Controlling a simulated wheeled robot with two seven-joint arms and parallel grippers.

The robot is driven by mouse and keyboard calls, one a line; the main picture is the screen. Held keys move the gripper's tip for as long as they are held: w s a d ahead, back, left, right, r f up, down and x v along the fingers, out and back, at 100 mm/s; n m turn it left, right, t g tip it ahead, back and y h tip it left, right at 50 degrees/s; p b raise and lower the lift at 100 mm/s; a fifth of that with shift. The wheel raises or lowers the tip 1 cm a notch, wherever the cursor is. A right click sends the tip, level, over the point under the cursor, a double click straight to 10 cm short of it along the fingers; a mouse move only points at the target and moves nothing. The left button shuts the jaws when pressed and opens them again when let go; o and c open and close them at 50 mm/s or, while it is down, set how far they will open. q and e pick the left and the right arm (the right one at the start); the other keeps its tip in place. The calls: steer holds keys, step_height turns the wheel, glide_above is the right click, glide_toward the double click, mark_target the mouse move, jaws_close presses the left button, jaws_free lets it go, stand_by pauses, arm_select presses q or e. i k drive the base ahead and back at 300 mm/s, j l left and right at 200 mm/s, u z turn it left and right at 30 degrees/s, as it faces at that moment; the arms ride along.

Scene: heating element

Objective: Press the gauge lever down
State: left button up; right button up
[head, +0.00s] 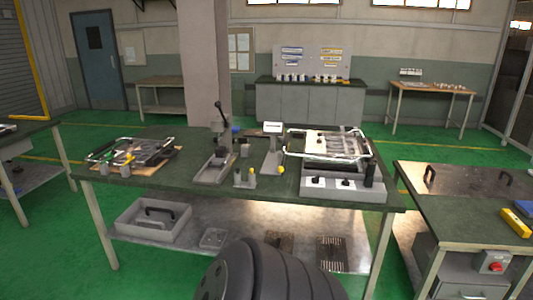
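A grey gauge stand (214,168) sits on the green top of the workbench (150,190), left of its middle. A black lever (219,112) with a knob at its top stands up from it, nearly upright with a slight tilt. Neither of my grippers shows in the head view, so nothing of mine is seen touching the lever. A dark, rounded part of my own body fills the bottom middle.
Right of the gauge stands a post with a white display (272,128). Small yellow-topped pieces (244,178) stand in front. A framed fixture (328,145) on a grey control box (343,188) is at the right, another frame (130,152) at the left.

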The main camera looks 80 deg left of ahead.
mark_target(281, 169)
steer(key=u, duration=2.65)
